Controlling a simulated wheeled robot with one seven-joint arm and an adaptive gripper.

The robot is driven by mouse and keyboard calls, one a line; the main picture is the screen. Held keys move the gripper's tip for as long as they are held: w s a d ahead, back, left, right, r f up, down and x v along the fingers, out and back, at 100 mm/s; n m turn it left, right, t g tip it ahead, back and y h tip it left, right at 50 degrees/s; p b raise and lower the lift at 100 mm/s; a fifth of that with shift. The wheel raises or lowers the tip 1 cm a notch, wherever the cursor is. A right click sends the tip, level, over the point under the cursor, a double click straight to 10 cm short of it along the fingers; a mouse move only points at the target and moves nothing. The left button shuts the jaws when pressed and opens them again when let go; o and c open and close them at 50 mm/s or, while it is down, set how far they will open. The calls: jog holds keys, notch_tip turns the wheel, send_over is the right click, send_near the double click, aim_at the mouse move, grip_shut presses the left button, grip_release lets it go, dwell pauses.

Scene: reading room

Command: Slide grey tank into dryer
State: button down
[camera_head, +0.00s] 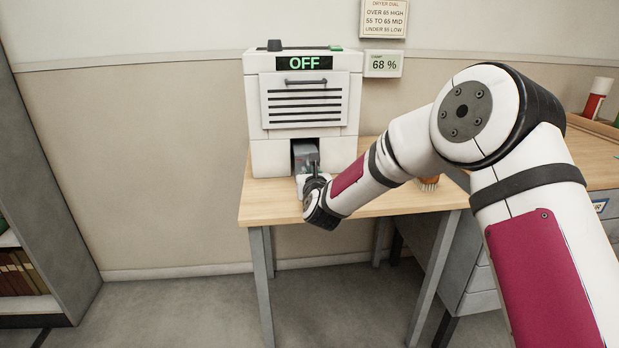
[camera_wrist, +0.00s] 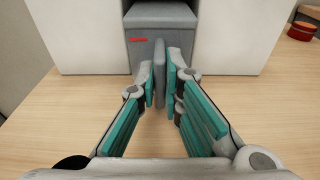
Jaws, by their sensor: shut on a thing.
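The white dryer (camera_head: 258,130) stands on the wooden table, its display (camera_head: 304,63) reading OFF. The grey tank (camera_head: 307,156) is at the dark opening low in its front. In the wrist view the tank (camera_wrist: 143,50) has a small red mark and sits between the white front walls, at least partly in the opening; its exact depth is hard to tell. My gripper (camera_wrist: 160,76) is shut on the tank's upright grey handle (camera_wrist: 160,60), one finger on each side. In the head view my gripper (camera_head: 314,182) is in front of the opening, partly hidden by my wrist.
A dial card (camera_head: 383,18) and a meter reading 68 % (camera_head: 383,64) are on the wall. A brush-like item (camera_head: 429,183) lies on the table (camera_head: 270,205) behind my arm. A red round container (camera_wrist: 301,30) is at right. The table's left front is clear.

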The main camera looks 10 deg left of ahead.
jog(key=shift+r+b+x, duration=0.2)
jog(key=shift+b+x, duration=0.2)
jog(key=shift+x, duration=0.55)
jog(key=shift+r+b+x, duration=0.2)
jog(key=shift+b+x, duration=0.15)
jog(key=shift+x, duration=0.55)
jog(key=shift+r+b+x, duration=0.2)
jog(key=shift+b+x, duration=0.2)
jog(key=shift+x, duration=0.55)
jog(key=shift+w, duration=0.1)
jog(key=c, duration=1.7)
grip_release()
jog(key=shift+o, duration=0.2)
jog(key=o, duration=0.3)
jog(key=shift+f, duration=0.1)
jog(key=shift+r+b+v, duration=0.15)
jog(key=shift+b+v, duration=1)
jog(key=shift+v, duration=1.15)
jog(key=shift+r+b+v, duration=0.1)
jog(key=shift+b+v, duration=1.05)
jog(key=shift+v, duration=1.1)
